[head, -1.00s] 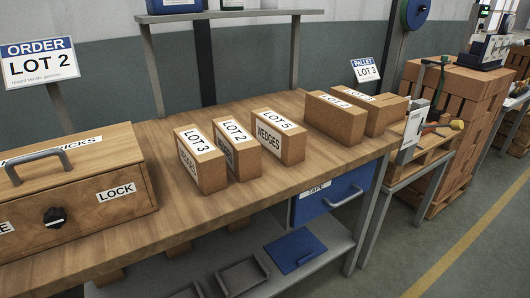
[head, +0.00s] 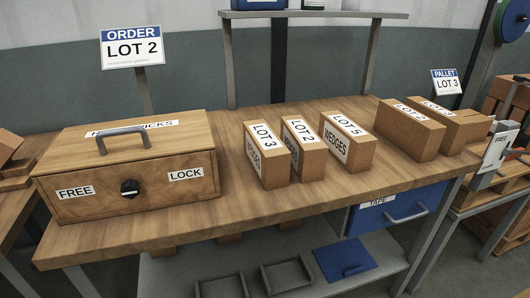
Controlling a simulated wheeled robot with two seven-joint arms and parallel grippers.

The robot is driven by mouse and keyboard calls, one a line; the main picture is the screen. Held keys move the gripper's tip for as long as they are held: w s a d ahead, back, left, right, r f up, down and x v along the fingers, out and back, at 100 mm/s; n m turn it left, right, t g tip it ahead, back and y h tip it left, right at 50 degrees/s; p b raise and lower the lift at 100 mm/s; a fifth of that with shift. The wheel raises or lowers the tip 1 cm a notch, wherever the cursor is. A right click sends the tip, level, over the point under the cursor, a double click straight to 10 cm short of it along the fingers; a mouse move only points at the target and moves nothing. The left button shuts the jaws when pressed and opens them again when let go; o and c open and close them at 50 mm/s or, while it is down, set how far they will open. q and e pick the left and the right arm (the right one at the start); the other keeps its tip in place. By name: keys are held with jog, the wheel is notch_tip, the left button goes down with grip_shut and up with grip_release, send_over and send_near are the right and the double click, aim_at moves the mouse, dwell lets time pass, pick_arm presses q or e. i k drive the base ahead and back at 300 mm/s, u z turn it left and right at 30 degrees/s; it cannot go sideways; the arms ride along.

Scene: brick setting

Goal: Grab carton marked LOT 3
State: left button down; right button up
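The carton marked LOT 3 (head: 267,156) stands upright on the wooden workbench (head: 225,211), the leftmost in a row of small brown cartons. Its white label runs over the top and down the left face. The carton marked LOT 2 (head: 304,149) stands close to its right, then the carton marked LOT 5 WEDGES (head: 347,143). Neither of my grippers shows in the head view.
A wooden box (head: 125,165) with a handle, a black knob and FREE and LOCK labels sits left of the cartons. Two larger cartons (head: 409,131) stand at the right end. An ORDER LOT 2 sign (head: 132,48) rises behind. The bench front before the cartons is clear.

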aim_at(270, 159)
jog(key=z, duration=1.05)
jog(key=i, duration=0.4)
jog(key=u, duration=1.4)
